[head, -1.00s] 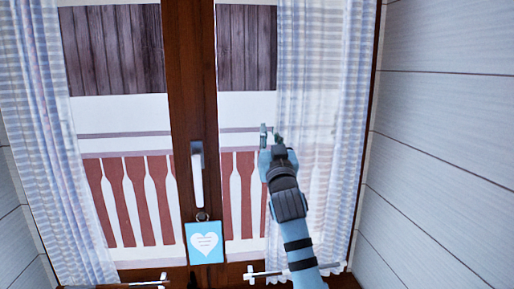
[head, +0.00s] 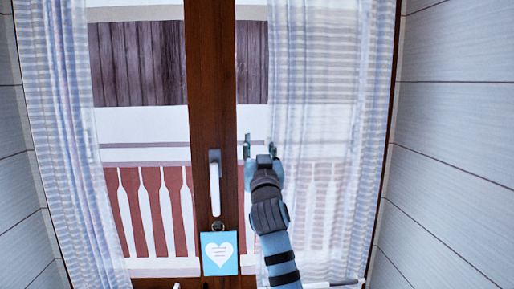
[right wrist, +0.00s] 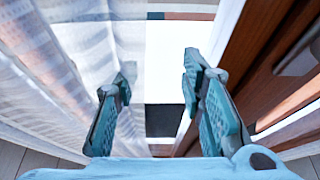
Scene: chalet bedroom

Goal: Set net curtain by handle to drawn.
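The right net curtain (head: 320,120) is sheer white with pale stripes and covers most of the right pane. Its inner edge stops a little short of the brown middle post, leaving a bare strip of glass. My right gripper (head: 259,148) is at this inner edge, just right of the post. In the right wrist view, my right gripper (right wrist: 157,88) has its fingers apart, with the curtain (right wrist: 75,60) behind and beside the left finger. I see nothing clamped between them. I cannot make out a curtain handle at the fingers. My left gripper is out of view.
The left net curtain (head: 70,130) is bunched at the left, its pane mostly bare. A white window lever (head: 214,185) and a blue heart tag (head: 219,253) are on the brown post (head: 212,80), close left of my right arm. A plank wall (head: 455,150) stands at the right.

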